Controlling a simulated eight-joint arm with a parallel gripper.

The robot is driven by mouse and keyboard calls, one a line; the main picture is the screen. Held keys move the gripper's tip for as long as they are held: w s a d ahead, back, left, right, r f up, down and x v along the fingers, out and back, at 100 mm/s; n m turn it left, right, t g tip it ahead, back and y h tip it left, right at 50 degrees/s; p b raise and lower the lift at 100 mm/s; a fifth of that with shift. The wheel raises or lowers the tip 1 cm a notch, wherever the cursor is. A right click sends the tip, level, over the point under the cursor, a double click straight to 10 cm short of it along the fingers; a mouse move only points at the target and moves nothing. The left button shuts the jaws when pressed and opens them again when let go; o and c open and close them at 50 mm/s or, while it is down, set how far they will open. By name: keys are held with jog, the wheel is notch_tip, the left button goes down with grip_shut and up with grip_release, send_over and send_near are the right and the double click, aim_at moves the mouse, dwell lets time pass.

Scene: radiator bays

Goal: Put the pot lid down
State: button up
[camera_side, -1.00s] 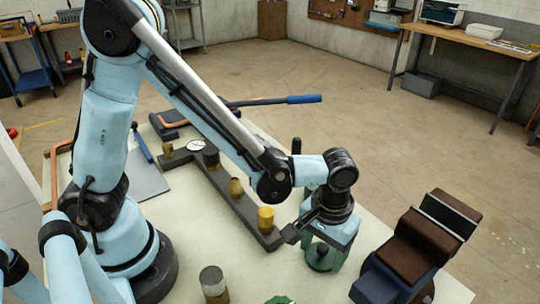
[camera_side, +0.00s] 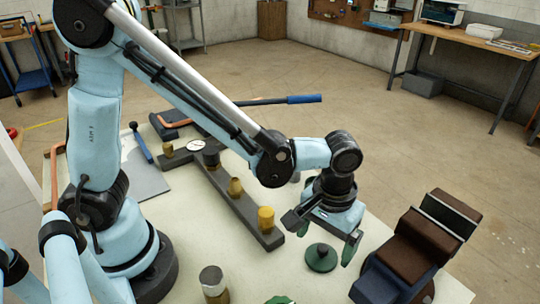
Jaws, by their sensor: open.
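The pot lid (camera_side: 320,258) is a green round disc with a small knob on top. It lies flat on the pale table, to the right of the dark bar. My gripper (camera_side: 326,240) is above it, apart from it, with its green-tipped fingers spread to either side. It is open and empty.
A dark bar (camera_side: 228,202) carrying brass fittings and a gauge runs just left of the lid. A brown and blue stepped block (camera_side: 420,250) stands close on the right. A jar (camera_side: 213,284) and part of a green thing (camera_side: 280,299) are at the front edge.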

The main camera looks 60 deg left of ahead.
aim_at(323, 248)
notch_tip(323, 248, up, 9)
jog(key=s+a+m+t, duration=0.1)
jog(key=a+t, duration=0.2)
jog(key=a, duration=0.5)
jog(key=s+a+r+m+t, duration=0.1)
jog(key=a+t, duration=0.3)
jog(key=a, duration=0.5)
jog(key=shift+a+r+m, duration=0.15)
jog(key=shift+r+m, duration=0.1)
jog(key=shift+m, duration=0.05)
